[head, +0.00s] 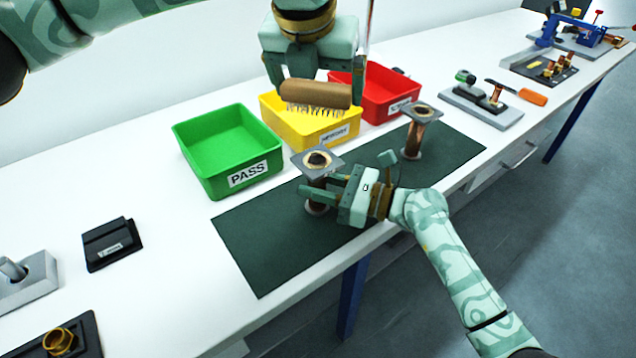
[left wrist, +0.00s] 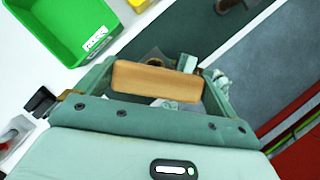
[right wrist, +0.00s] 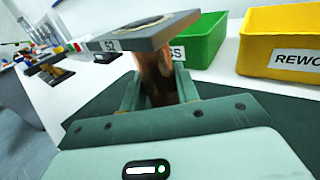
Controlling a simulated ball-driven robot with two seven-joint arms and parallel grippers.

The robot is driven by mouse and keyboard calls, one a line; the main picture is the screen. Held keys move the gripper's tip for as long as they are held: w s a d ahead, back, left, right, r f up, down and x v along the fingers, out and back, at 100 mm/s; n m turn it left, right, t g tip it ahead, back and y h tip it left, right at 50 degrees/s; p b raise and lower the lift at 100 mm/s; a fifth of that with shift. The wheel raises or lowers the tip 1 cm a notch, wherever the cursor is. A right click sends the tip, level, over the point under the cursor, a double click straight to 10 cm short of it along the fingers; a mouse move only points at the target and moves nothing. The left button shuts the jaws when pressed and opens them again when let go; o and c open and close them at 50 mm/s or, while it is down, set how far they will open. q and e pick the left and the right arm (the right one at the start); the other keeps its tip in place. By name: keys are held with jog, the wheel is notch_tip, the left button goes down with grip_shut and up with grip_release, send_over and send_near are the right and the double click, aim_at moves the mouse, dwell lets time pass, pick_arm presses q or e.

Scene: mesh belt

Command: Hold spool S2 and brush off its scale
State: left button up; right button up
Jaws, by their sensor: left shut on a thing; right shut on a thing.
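Spool S2 (head: 322,160) stands upright on the dark green mat (head: 258,255), with a square grey top flange and a dark ring at its hub. In the right wrist view the flange label reads S2 (right wrist: 110,45) and the copper-brown body (right wrist: 158,78) sits between the fingers. My right gripper (head: 318,190) is shut around this body from the right. My left gripper (head: 314,88) is shut on a wooden brush (head: 315,94), bristles down, above and behind the spool and apart from it. The brush (left wrist: 155,80) partly hides the spool in the left wrist view. Scale cannot be made out.
A second spool (head: 414,135) stands on the mat to the right. Green PASS (head: 228,180), yellow REWORK (head: 325,143) and red (head: 395,108) bins line the mat's back. A tool stand (head: 482,105) is far right; a black block (head: 110,245) is left. The mat's left part is clear.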

aim_at(327, 105)
dwell(0.4)
pick_arm(q)
jog(key=shift+m+h, duration=0.3)
jog(key=shift+m, duration=0.3)
jog(key=f, duration=0.1)
jog(key=s+d+f, duration=0.1)
jog(key=f, duration=0.2)
jog(key=shift+s+d+f, duration=0.2)
jog(key=shift+d+f, duration=0.1)
jog(key=shift+w+d+r+m, duration=0.1)
jog(key=shift+d+m, duration=0.05)
jog(key=shift+m, duration=0.35)
jog(key=shift+w+r+m+h, duration=0.2)
jog(key=shift+r+m+h, duration=0.15)
jog(key=shift+m, duration=0.15)
jog(key=shift+f, duration=2.6)
jog(key=shift+f, duration=0.4)
jog(key=shift+a, duration=0.25)
